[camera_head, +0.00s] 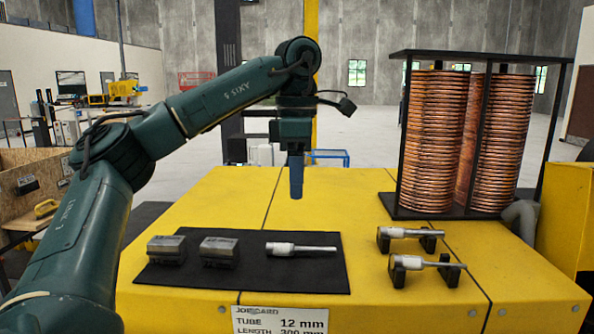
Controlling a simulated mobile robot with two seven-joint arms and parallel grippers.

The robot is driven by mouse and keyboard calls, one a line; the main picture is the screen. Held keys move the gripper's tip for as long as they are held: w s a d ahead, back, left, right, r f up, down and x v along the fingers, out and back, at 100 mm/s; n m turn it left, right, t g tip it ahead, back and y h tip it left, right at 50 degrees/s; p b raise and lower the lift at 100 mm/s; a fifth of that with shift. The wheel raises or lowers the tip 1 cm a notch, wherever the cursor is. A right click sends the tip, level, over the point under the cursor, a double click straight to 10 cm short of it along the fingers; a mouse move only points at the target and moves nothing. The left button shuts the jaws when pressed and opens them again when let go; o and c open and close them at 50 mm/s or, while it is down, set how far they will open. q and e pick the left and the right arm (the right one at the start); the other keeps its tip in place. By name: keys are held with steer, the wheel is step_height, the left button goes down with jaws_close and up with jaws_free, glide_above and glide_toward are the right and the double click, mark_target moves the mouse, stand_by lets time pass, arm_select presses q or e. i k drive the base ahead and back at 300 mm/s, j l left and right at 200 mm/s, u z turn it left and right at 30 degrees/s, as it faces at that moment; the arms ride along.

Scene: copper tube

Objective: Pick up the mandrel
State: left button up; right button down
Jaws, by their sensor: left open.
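A silver mandrel (300,248) with a thick left end and a thin rod to the right lies on a black mat (200,278) on the yellow table. Two similar silver rods rest on black stands to its right, one behind (408,233) and one in front (424,264). My left gripper (296,194) points straight down, above the table and beyond the mat. It is apart from the mandrel and holds nothing that I can see. Its fingers are seen edge-on, so the gap between them is hidden. My right gripper is out of the picture.
Two grey metal blocks, left (166,250) and right (219,251), sit on the mat left of the mandrel. A black rack (450,216) of copper coils stands at the back right. A job card (279,320) is on the table's front. The yellow top (335,190) behind the mat is clear.

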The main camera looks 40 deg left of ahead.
mark_target(413, 262)
steer(key=k, duration=1)
